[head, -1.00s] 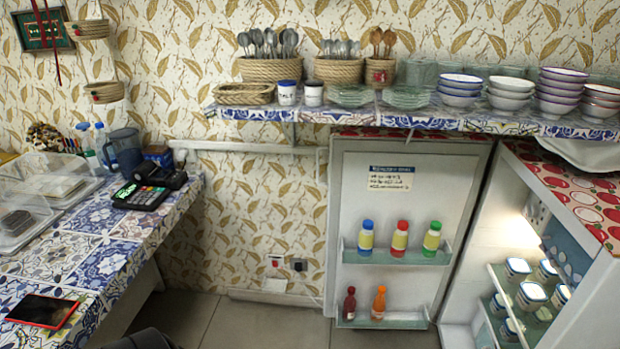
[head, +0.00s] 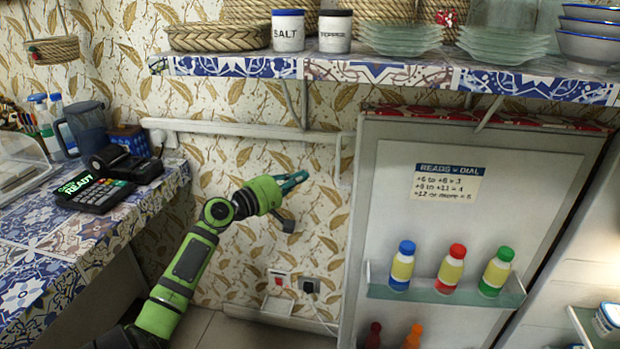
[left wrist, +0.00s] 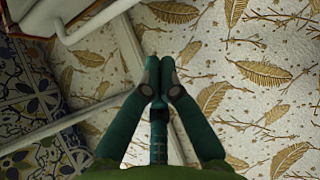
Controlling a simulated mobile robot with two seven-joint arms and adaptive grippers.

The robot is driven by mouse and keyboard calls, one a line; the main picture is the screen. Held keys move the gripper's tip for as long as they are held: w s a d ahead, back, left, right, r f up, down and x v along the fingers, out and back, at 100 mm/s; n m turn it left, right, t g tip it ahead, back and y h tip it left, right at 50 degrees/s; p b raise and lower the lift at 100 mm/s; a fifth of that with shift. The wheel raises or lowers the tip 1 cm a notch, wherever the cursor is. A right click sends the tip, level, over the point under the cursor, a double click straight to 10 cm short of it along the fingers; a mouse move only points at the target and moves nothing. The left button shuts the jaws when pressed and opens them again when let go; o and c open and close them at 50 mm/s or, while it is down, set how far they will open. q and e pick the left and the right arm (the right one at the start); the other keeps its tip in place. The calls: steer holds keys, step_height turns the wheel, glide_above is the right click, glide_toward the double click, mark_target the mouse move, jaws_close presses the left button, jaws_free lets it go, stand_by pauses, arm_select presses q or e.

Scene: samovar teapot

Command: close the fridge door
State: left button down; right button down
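The fridge door (head: 540,175) stands wide open in the head view, its inner face towards me. It has a paper label, a shelf with capped bottles, and more bottles lower down. A pale, handle-like bar (head: 339,160) shows at its left edge. My left gripper (head: 298,180) is left of that edge, in front of the patterned wall, apart from the door in the picture. In the left wrist view, its fingertips (left wrist: 160,80) meet with nothing between them. The fridge interior (head: 600,270) shows at the right edge. My right gripper is not in view.
A tiled shelf (head: 380,73) with bowls, jars and baskets runs above the door. A tiled counter (head: 70,235) with a card terminal (head: 95,190) and a jug (head: 88,128) is on the left. A pipe (head: 240,127) and sockets (head: 309,285) are on the wall.

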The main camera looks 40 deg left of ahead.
arm_select(q)
steer(key=w, duration=0.6)
steer(key=w+d, duration=0.1)
steer(key=w, duration=0.2)
steer(key=shift+w, duration=0.15)
steer(key=s+d+p, duration=0.1)
steer(key=s+d, duration=0.1)
steer(key=s, duration=0.1)
steer(key=shift+d+p, duration=0.35)
steer(key=shift+d, duration=0.05)
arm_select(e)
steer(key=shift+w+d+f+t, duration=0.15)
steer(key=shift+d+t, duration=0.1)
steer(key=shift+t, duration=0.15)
